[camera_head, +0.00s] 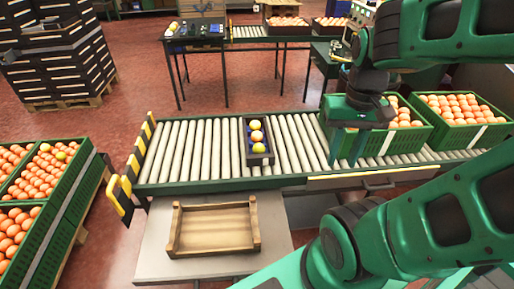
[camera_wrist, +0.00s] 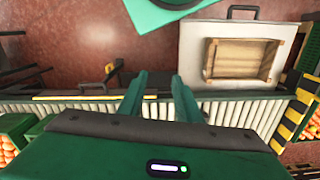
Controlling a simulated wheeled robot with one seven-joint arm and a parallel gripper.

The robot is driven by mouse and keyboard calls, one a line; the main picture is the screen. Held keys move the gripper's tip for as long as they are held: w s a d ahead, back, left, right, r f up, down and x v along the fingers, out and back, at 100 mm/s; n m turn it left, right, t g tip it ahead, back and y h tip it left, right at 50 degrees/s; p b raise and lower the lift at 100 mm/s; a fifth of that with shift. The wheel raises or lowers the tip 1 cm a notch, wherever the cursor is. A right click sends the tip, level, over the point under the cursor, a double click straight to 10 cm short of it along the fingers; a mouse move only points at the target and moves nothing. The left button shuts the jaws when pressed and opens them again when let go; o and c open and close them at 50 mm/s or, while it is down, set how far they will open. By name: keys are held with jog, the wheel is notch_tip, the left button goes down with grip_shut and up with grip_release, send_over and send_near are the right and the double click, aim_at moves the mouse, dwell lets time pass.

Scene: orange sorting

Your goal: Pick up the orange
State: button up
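A narrow dark tray (camera_head: 247,158) sits on the roller conveyor and holds a row of three fruits. The tray and the orange are not visible in the wrist view.
An empty wooden crate (camera_head: 254,222) lies on a grey table in front of the conveyor; it also shows in the wrist view (camera_wrist: 238,78). Green crates of oranges (camera_head: 436,137) stand on the conveyor at right. More orange-filled crates (camera_head: 62,195) stand at left. The rollers left of the tray are clear.

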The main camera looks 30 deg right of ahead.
jog(key=shift+o, duration=0.9)
jog(key=shift+a, duration=0.15)
jog(key=shift+o, duration=1.1)
jog(key=shift+s+r, duration=0.25)
jog(key=shift+s, duration=0.05)
jog(key=m, duration=1.6)
send_over(259, 145)
notch_tip(259, 145, down, 17)
jog(key=f, duration=0.5)
jog(key=shift+w+a+f, duration=0.1)
jog(key=shift+w+a, duration=0.05)
jog(key=shift+w, duration=0.15)
jog(key=shift+s+d+f, duration=0.1)
jog(key=shift+f, duration=1.25)
jog(key=shift+s+d+f, duration=0.1)
jog(key=shift+f, duration=1.25)
